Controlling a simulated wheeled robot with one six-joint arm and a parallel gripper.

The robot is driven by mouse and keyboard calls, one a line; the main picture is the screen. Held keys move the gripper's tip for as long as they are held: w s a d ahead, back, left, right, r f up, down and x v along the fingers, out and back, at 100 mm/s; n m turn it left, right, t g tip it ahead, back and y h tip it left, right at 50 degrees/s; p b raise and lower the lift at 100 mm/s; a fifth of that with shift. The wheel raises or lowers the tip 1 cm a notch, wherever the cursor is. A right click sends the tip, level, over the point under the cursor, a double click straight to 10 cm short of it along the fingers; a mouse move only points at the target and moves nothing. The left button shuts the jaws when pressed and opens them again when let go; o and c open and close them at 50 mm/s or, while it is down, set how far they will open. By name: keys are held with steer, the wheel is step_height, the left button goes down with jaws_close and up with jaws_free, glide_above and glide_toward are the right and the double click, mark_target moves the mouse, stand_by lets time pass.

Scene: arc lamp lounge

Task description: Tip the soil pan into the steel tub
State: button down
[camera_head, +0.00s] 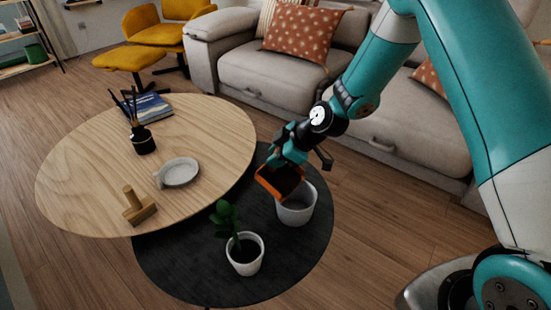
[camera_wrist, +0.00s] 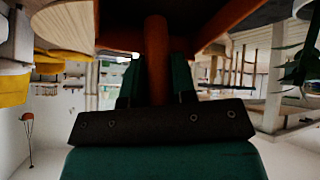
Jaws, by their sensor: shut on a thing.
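The soil pan (camera_head: 268,192) is orange with a dark inside. It is held tilted, its lower edge over the left part of the steel tub's opening. The steel tub (camera_head: 296,212) is a round, pale grey container upright on the dark low table. My gripper (camera_head: 288,158) is above and behind the pan, shut on its handle. In the wrist view the orange-brown handle (camera_wrist: 156,60) stands between my two fingers. The pan hides part of the tub's rim and inside. I cannot tell whether soil is in the tub or how much is left in the pan.
A potted plant (camera_head: 245,254) stands on the dark round table (camera_head: 180,262), left of the tub. The higher wooden table (camera_head: 85,180) holds a white dish (camera_head: 178,173), a wooden block piece (camera_head: 136,208), a reed diffuser (camera_head: 142,140) and books (camera_head: 146,105). A sofa (camera_head: 270,75) stands behind.

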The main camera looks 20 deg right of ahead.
steer(key=shift+s+d+r+t+y+b, duration=0.4)
steer(key=shift+t+y+b, duration=0.2)
steer(key=shift+b, duration=1.05)
steer(key=shift+s+d+r+t+y+b, duration=0.25)
steer(key=shift+s+t+y+b, duration=0.3)
steer(key=shift+b, duration=1.05)
steer(key=shift+s+d+r+n+t+y+b, duration=0.3)
steer(key=shift+s+d+t+y+b, duration=0.4)
steer(key=shift+b, duration=3.25)
steer(key=shift+s+d+r+n+t+y+b, duration=0.3)
steer(key=shift+s+t+y+b, duration=0.5)
steer(key=shift+b, duration=3.15)
